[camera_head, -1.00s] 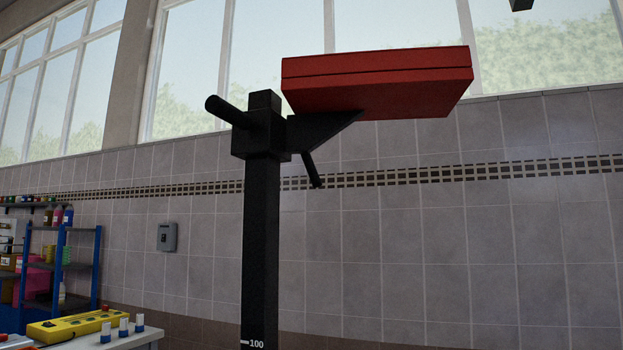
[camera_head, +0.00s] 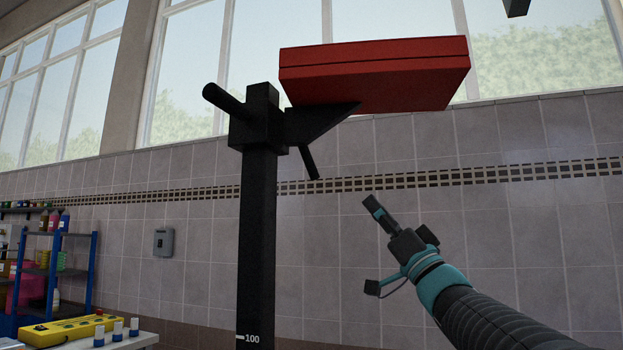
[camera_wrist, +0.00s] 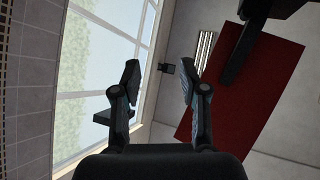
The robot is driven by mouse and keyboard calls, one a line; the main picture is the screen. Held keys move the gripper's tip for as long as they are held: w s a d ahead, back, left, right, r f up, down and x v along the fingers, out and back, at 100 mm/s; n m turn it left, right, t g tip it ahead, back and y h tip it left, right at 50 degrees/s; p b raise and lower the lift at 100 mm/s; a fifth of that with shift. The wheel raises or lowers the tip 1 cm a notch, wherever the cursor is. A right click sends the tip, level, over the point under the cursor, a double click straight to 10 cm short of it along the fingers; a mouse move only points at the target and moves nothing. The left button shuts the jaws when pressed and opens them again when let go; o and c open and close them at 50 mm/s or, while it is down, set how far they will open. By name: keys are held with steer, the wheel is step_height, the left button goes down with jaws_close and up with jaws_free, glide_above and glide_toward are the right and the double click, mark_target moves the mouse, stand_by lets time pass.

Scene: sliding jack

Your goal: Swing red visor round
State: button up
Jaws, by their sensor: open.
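The red visor (camera_head: 375,75) is a thick flat red block on a black bracket (camera_head: 318,122) at the top of a black upright post (camera_head: 258,220). A black handle (camera_head: 226,101) sticks out to the left of the post head, and a thin black lever (camera_head: 309,162) hangs below the bracket. My gripper (camera_head: 372,206) is below and to the right of the lever, apart from it, with nothing in it. In the wrist view my gripper (camera_wrist: 160,80) has its fingers spread, and the red visor (camera_wrist: 245,95) shows to their right.
A low table with a yellow power strip (camera_head: 68,328) and small white-and-blue bottles stands at lower left. Blue shelving (camera_head: 90,265) is behind it. A tiled wall with windows (camera_head: 180,85) runs behind the post.

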mark_target(311, 165)
steer(key=s+a+r+n+g+y, duration=0.1)
steer(key=a+r+n+g+y, duration=0.2)
steer(key=g, duration=0.4)
steer(key=s+a+r+n+g+y+p, duration=0.1)
steer(key=a+r+n+g+y, duration=0.2)
steer(key=a+n+g+y, duration=0.1)
steer(key=s+a+r+n+g+y+p, duration=0.1)
steer(key=a+r+n+g+y, duration=0.1)
steer(key=a+n+g, duration=0.4)
steer(key=shift+a+r+n+g+y, duration=0.15)
steer(key=shift+n+g+y, duration=0.1)
steer(key=shift+g, duration=0.4)
steer(key=shift+d+r+n+g+y, duration=0.1)
steer(key=shift+n+g+y, duration=0.2)
steer(key=shift+g, duration=0.3)
steer(key=shift+a+r+n+g+y, duration=0.15)
steer(key=shift+n+g+y, duration=0.1)
steer(key=shift+g, duration=0.4)
steer(key=shift+d, duration=0.1)
jaws_close()
